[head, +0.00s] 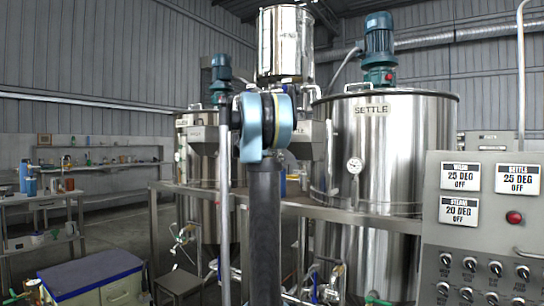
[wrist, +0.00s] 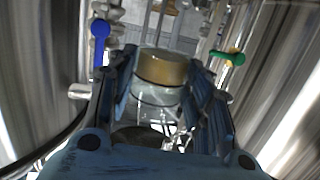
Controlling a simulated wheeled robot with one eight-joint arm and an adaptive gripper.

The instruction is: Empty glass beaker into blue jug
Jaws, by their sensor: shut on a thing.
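In the wrist view my gripper (wrist: 163,80) is shut on the glass beaker (wrist: 155,105), a clear glass vessel with a tan-brown band at its far end. I cannot tell whether that band is liquid or something else. The fingers press on both sides of it. In the head view my gripper and the beaker are hidden behind my arm. A small blue container (head: 30,187), possibly the blue jug, stands on the bench at the far left. No blue jug shows clearly in the wrist view.
A large steel SETTLE tank (head: 390,150) stands right of my arm, with another tank (head: 200,155) to the left. A control panel (head: 485,220) fills the right front. A blue-topped cabinet (head: 90,275) is at lower left. In the wrist view, blue (wrist: 99,42) and green (wrist: 228,57) valve handles flank the gripper.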

